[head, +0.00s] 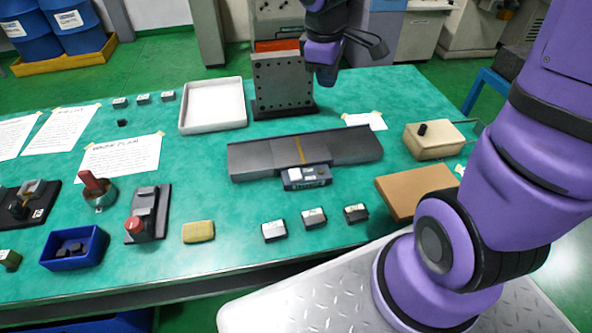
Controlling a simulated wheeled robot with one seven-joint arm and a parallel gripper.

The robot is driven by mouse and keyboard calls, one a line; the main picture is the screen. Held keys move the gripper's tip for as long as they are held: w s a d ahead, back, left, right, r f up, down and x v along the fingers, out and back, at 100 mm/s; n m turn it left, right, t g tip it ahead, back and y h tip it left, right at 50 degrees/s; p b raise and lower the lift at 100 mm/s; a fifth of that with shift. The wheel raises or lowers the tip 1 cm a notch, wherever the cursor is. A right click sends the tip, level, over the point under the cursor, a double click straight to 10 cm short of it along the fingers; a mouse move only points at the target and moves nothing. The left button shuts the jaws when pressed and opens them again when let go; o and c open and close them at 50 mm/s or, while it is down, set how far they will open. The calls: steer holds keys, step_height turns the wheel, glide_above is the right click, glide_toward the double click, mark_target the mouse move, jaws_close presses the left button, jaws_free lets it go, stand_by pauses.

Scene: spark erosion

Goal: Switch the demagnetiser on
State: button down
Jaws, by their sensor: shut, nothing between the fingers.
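What looks like the demagnetiser (255,160) is a long, low dark grey bed with a brass strip across its middle, lying on the green bench top. A small dark control box (306,178) with a pale switch or label is at its front edge. I cannot read the switch's position. My gripper (326,78) points down at the top of the view, beyond the bed and right next to the grey block in the picture. It is shut and empty, apart from the control box.
A grey drilled block (283,85) and a white tray (213,106) stand behind the bed. A beige box with a black knob (432,142) and a brown board (412,191) are at right. Several small labelled blocks (313,217) lie in front. A blue bin (73,248) is front left.

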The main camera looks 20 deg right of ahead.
steer(key=w+a+f+n+g, duration=0.15)
steer(key=w+f+n, duration=0.25)
steer(key=f, duration=0.5)
steer(key=n+y, duration=0.2)
steer(key=n, duration=0.1)
glide_above(295, 174)
step_height(295, 174, down, 8)
steer(key=shift+w+g, duration=0.35)
steer(key=shift+g, duration=0.1)
steer(key=shift+d+f, duration=0.15)
steer(key=f, duration=0.4)
steer(key=s+f, duration=0.1)
steer(key=f, duration=0.8)
steer(key=shift+s+f, duration=0.3)
steer(key=shift+f, duration=0.1)
steer(key=shift+s+a+f, duration=0.1)
steer(key=shift+a+f, duration=0.05)
steer(key=shift+a, duration=0.05)
steer(key=shift+w+d+r, duration=0.15)
steer(key=shift+w+r, duration=0.15)
steer(key=shift+w, duration=0.45)
steer(key=shift+r, duration=0.1)
